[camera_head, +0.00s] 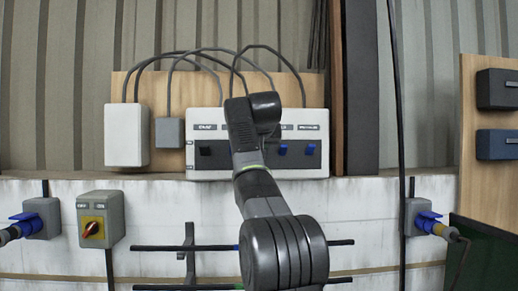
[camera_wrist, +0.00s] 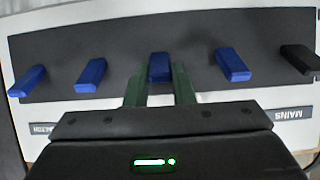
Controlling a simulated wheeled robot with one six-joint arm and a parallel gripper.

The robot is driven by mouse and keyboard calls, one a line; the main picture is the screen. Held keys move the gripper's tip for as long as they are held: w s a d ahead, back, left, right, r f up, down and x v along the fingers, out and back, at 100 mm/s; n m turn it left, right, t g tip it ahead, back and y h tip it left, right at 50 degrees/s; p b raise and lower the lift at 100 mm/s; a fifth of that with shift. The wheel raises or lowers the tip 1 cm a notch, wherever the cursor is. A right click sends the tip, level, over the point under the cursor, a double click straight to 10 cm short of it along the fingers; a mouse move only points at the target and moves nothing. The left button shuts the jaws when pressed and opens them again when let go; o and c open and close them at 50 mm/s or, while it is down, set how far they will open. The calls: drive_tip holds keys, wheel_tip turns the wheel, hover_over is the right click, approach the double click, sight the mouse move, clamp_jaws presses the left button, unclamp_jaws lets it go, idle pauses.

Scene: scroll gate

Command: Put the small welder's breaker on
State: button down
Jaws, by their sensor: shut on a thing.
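A white breaker box with a dark switch strip (camera_head: 297,158) stands on the ledge in the head view. In the wrist view, its dark strip (camera_wrist: 122,47) bears several blue levers and one black lever (camera_wrist: 299,58) at the right, beside the label MAINS. My gripper (camera_wrist: 159,76) is shut on the middle blue lever (camera_wrist: 159,62), one green finger on each side. I cannot read a small welder label on this lever, nor tell whether it is on or off. In the head view my arm hides the fingertips and the middle of the strip.
A plain white box (camera_head: 126,135) and a small grey box (camera_head: 169,132) stand left of the breaker box. Below are a red-and-yellow rotary switch (camera_head: 92,228), blue plugs at left (camera_head: 25,221) and right (camera_head: 430,222), and dark horizontal bars (camera_head: 160,248). A black cable (camera_head: 396,90) hangs at right.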

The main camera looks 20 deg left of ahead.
idle(0.4)
drive_tip(key=c, duration=1.2)
unclamp_jaws()
drive_tip(key=shift+c, duration=0.2)
drive_tip(key=shift+s, duration=0.1)
drive_tip(key=v, duration=1.3)
drive_tip(key=shift+s+d+r+b, duration=0.15)
drive_tip(key=shift+r+b, duration=0.05)
drive_tip(key=shift+b, duration=0.2)
drive_tip(key=x, duration=1.3)
drive_tip(key=shift+w+f+p, duration=0.25)
drive_tip(key=shift+p, duration=0.15)
